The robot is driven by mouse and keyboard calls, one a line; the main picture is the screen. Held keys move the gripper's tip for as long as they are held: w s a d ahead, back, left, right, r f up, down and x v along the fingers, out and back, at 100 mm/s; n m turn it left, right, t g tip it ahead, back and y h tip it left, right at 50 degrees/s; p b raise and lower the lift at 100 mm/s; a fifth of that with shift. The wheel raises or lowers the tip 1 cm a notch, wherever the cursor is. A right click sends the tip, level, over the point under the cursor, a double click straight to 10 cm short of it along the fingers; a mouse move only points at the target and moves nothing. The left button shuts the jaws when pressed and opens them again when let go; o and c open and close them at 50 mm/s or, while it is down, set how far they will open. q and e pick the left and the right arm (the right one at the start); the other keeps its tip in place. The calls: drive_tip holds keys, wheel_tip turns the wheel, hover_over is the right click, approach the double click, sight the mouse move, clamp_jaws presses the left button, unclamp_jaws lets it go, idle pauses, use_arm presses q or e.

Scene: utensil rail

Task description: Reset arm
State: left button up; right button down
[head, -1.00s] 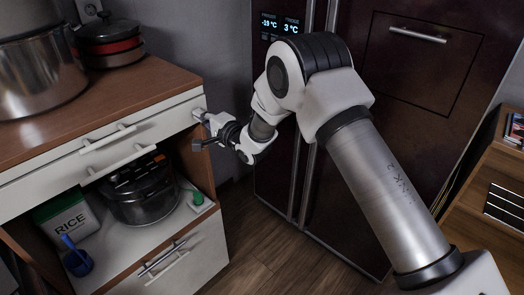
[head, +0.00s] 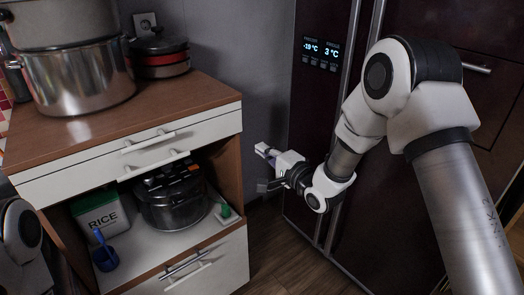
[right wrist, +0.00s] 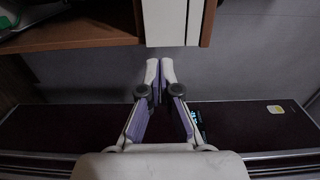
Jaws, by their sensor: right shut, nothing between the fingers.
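My right gripper (head: 263,152) is in the head view, in front of the grey wall between the cabinet and the fridge. It points to the left, towards the cabinet's right side, with a small gap in the picture. In the right wrist view its fingers (right wrist: 160,72) are together with nothing between them. My left gripper is out of view; only a part of my left arm shows at the lower left edge of the head view.
The wooden cabinet (head: 90,145) has white drawers with handles. Pots (head: 75,75) stand on top. A pressure cooker (head: 172,200), a rice bag (head: 102,215) and a blue cup (head: 105,258) sit on its shelf. The dark fridge (head: 315,95) stands close behind my right arm.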

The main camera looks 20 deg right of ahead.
drive_tip(key=s+f+g+h, duration=0.1)
drive_tip(key=s+f+g, duration=0.1)
drive_tip(key=s+f, duration=0.55)
drive_tip(key=s+f+g+h+p, duration=0.1)
drive_tip(key=s+f+g, duration=0.25)
drive_tip(key=f, duration=0.65)
drive_tip(key=s+f+g+h, duration=0.1)
drive_tip(key=s+f+g, duration=0.1)
drive_tip(key=s+f, duration=0.55)
drive_tip(key=s+d+f+n+g+h, duration=0.1)
drive_tip(key=s+f+n+g, duration=0.2)
drive_tip(key=s, duration=0.4)
drive_tip(key=s+d+f+n+g+h, duration=0.1)
drive_tip(key=s+f+n+g, duration=0.1)
drive_tip(key=s+n, duration=0.4)
drive_tip(key=s+d+f+n+g, duration=0.2)
drive_tip(key=s+f+n+g, duration=0.1)
drive_tip(key=s, duration=0.7)
drive_tip(key=shift+s+f+n+g+h+p, duration=0.3)
drive_tip(key=shift+n+g+h+p, duration=0.1)
drive_tip(key=shift+n+g, duration=0.35)
